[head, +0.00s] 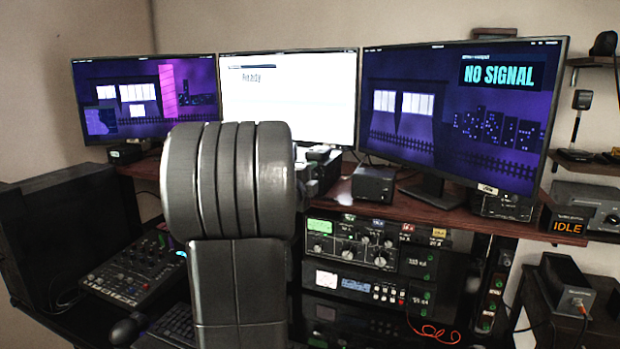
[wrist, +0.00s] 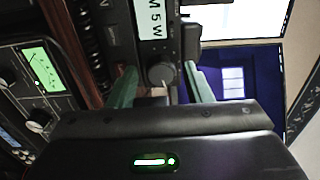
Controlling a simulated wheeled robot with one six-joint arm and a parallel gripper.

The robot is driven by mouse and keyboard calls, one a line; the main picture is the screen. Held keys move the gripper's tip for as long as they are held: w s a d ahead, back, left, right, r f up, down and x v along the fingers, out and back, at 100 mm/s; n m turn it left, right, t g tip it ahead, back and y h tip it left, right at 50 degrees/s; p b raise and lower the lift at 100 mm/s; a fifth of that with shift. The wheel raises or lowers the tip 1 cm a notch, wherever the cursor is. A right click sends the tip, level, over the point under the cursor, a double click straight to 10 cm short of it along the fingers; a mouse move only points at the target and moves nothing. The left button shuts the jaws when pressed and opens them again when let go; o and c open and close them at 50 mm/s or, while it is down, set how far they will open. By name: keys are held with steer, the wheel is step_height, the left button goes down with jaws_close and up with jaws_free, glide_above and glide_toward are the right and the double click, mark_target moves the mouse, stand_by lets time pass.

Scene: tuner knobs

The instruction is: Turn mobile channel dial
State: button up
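In the wrist view a dark round knob (wrist: 161,75) sits on a black unit (wrist: 122,40) with a small pale display (wrist: 151,19) that reads "M 5 W". It appears to be the mobile channel dial. My gripper (wrist: 160,69) is open, with one greenish finger on each side of the knob. Gaps show between the fingers and the knob. I cannot tell whether the fingertips reach past its face. In the head view my arm hides most of this spot, and the knob cannot be made out.
Three monitors stand on the wooden shelf; the right monitor (head: 450,115) reads "NO SIGNAL". A black box (head: 373,183) stands right of my arm. Below the shelf is a rack radio (head: 350,240) with a green meter (wrist: 38,67). A mixer (head: 133,270) lies at left.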

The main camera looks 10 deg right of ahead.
steer(key=shift+o, duration=0.2)
steer(key=v, duration=1.3)
steer(key=shift+s+a+b, duration=0.25)
steer(key=shift+s+b, duration=0.05)
steer(key=shift+s, duration=0.05)
steer(key=x, duration=1.4)
steer(key=shift+p, duration=0.35)
steer(key=shift+s, duration=0.1)
